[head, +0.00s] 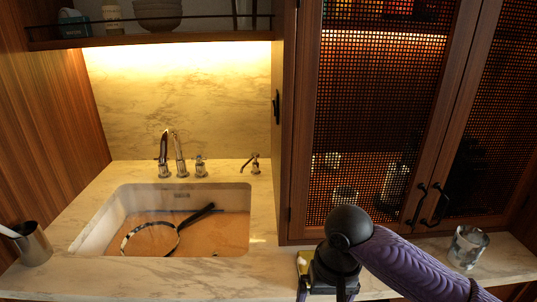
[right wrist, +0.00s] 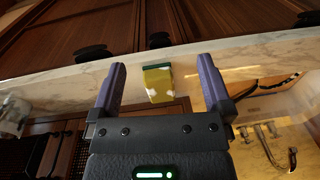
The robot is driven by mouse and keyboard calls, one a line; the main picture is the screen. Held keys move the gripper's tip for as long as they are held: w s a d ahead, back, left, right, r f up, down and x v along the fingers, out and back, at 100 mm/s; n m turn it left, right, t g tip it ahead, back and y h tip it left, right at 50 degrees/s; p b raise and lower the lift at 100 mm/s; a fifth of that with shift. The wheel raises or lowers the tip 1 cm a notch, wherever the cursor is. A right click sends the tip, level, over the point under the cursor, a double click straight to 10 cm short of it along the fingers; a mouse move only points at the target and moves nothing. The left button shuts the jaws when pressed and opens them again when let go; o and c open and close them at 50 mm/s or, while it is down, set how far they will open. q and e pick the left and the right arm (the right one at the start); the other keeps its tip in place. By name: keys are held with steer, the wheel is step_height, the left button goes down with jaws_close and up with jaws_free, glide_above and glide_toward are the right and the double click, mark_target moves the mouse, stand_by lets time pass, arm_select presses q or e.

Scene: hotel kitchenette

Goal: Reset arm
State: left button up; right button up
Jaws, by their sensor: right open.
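My right gripper (head: 322,291) is at the counter's front edge in the head view, below the dark wrist joint of my purple right arm. In the right wrist view the gripper (right wrist: 162,84) is open, with two purple fingers spread wide and nothing held. A yellow and green sponge (right wrist: 158,82) shows between and beyond the fingertips, apart from both. In the head view the sponge (head: 303,262) is partly hidden behind my wrist. My left gripper is not in view.
The marble counter (head: 215,271) holds a sink (head: 105,216) with a dark-handled round utensil (head: 150,239) inside. A metal cup (head: 34,245) stands at left, a glass (head: 467,247) at right. Mesh cabinet doors (head: 375,120) rise behind my right arm. A shelf (head: 150,39) hangs above the sink.

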step_height(320, 180, down, 22)
steer(key=d+m+t+y+b, duration=0.1)
steer(key=d+m+t+b, duration=0.1)
steer(key=s+d+f+n+h+b, duration=0.1)
steer(key=s+d+f, duration=0.2)
steer(key=s+f, duration=0.5)
steer(key=s+d+f+n+h, duration=0.1)
steer(key=s+d+f, duration=0.2)
steer(key=s+f, duration=0.5)
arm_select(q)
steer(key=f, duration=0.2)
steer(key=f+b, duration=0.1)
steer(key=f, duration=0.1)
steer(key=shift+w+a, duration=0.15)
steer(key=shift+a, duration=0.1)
arm_select(e)
steer(key=s+f+n+g, duration=0.1)
steer(key=s+f, duration=0.3)
steer(key=s, duration=1.3)
steer(key=shift+d+f+n+g, duration=0.25)
steer(key=shift+n+g, duration=0.15)
steer(key=shift+n, duration=0.2)
steer(key=shift+s, duration=0.1)
